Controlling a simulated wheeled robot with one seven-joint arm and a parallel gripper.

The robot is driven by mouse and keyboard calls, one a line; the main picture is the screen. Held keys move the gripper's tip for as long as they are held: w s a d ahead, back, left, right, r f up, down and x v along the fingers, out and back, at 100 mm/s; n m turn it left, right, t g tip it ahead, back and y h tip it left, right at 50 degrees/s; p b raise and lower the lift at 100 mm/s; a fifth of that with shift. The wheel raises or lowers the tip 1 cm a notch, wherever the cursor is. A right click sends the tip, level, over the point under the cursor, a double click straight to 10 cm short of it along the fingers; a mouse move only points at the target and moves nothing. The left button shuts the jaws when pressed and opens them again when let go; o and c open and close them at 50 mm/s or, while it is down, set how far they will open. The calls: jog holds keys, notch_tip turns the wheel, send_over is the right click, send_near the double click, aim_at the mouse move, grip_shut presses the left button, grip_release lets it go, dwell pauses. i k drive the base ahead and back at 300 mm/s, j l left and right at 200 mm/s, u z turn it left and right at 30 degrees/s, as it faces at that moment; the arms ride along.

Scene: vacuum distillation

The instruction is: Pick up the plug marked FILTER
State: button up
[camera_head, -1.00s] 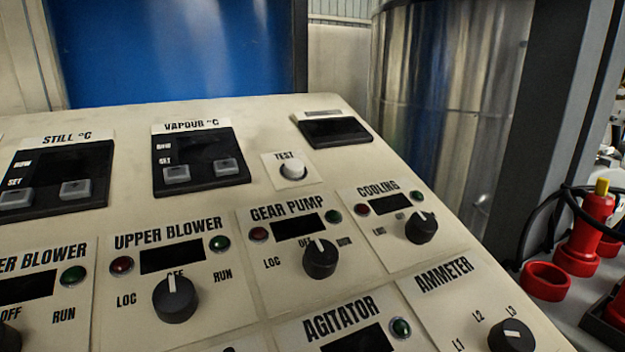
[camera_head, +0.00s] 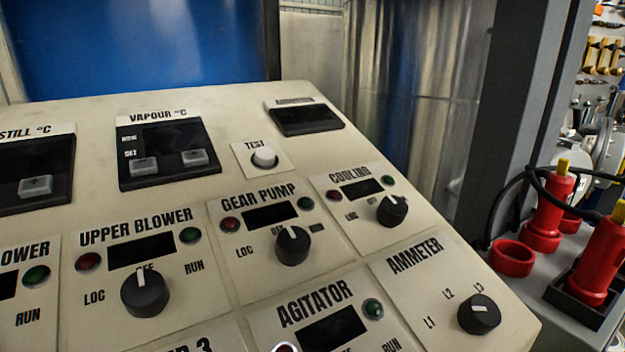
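Two red plugs with yellow tips show at the right in the head view. One red plug (camera_head: 552,205) stands upright in a red socket, with a black cable beside it. A second red plug (camera_head: 602,255) stands nearer, in a black square holder (camera_head: 574,306), and is partly cut off by the right edge. I can read no FILTER marking on either plug. My gripper is not in view.
A sloped cream control panel (camera_head: 330,262) with knobs, lamps and displays fills the left and middle. An empty red round socket (camera_head: 512,258) sits on the grey surface beside the plugs. A dark grey post (camera_head: 520,110) rises behind. Tools hang at the far right.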

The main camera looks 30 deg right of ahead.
aim_at(604, 253)
jog(key=k+l, duration=0.1)
jog(key=l, duration=0.3)
jog(key=k+l, duration=0.1)
jog(key=l, duration=0.3)
jog(key=k+l, duration=0.1)
jog(key=l, duration=0.3)
jog(key=k+l, duration=0.65)
jog(key=l, duration=0.15)
